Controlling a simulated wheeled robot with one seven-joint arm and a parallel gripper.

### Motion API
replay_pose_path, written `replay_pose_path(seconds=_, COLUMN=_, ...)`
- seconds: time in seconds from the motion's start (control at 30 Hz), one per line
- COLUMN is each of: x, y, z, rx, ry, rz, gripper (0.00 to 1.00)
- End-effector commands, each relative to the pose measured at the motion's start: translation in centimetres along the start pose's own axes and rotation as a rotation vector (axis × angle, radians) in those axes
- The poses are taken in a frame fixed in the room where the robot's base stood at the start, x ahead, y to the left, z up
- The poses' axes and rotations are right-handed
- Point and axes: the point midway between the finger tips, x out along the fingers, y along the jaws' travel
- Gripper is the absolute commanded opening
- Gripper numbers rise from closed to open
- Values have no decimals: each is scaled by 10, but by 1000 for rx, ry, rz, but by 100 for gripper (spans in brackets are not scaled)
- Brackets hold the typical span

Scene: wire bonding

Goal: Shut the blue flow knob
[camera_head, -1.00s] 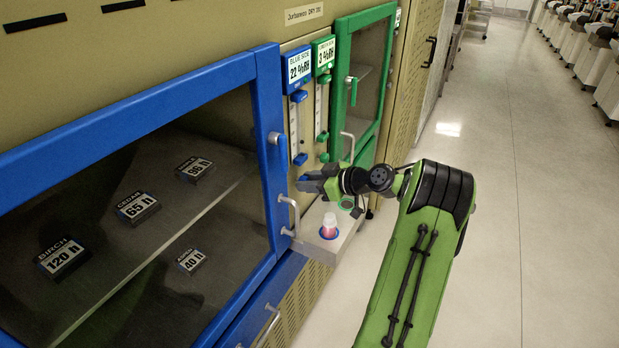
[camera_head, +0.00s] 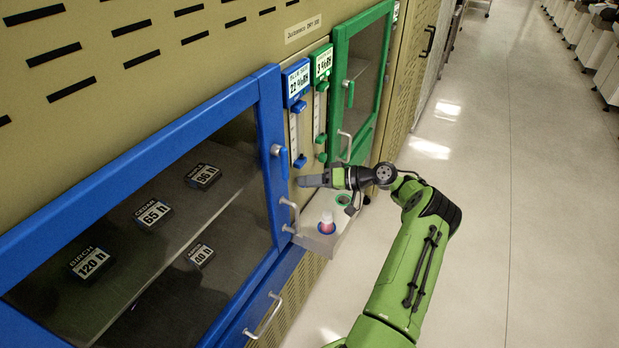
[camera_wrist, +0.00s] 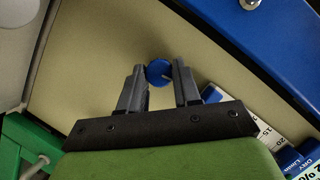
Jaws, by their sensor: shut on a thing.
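The blue flow knob (camera_wrist: 158,72) is a small round blue disc with a pale pointer mark, on the beige panel in the wrist view. My gripper (camera_wrist: 159,67) has one finger on each side of the knob and is shut on it. In the head view my gripper (camera_head: 302,181) reaches the panel just below the blue flow gauge (camera_head: 294,130), between the blue and green doors. There the gripper hides the knob.
A blue-framed door (camera_head: 272,110) stands left of the gripper and a green-framed door (camera_head: 340,85) to the right. Below, a ledge (camera_head: 318,243) carries a small vessel with pink contents (camera_head: 326,223) and a green ring (camera_head: 343,199). Open floor lies right.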

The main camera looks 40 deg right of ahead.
Motion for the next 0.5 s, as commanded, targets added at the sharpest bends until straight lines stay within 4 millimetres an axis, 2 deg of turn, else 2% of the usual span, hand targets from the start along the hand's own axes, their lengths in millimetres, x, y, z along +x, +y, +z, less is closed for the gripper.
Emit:
replay_pose_path(seconds=0.2, x=0, y=2, z=0, rx=120, ry=4, rz=-49, gripper=2)
replay_pose_path(seconds=0.5, x=0, y=3, z=0, rx=204, ry=2, rz=-83, gripper=2)
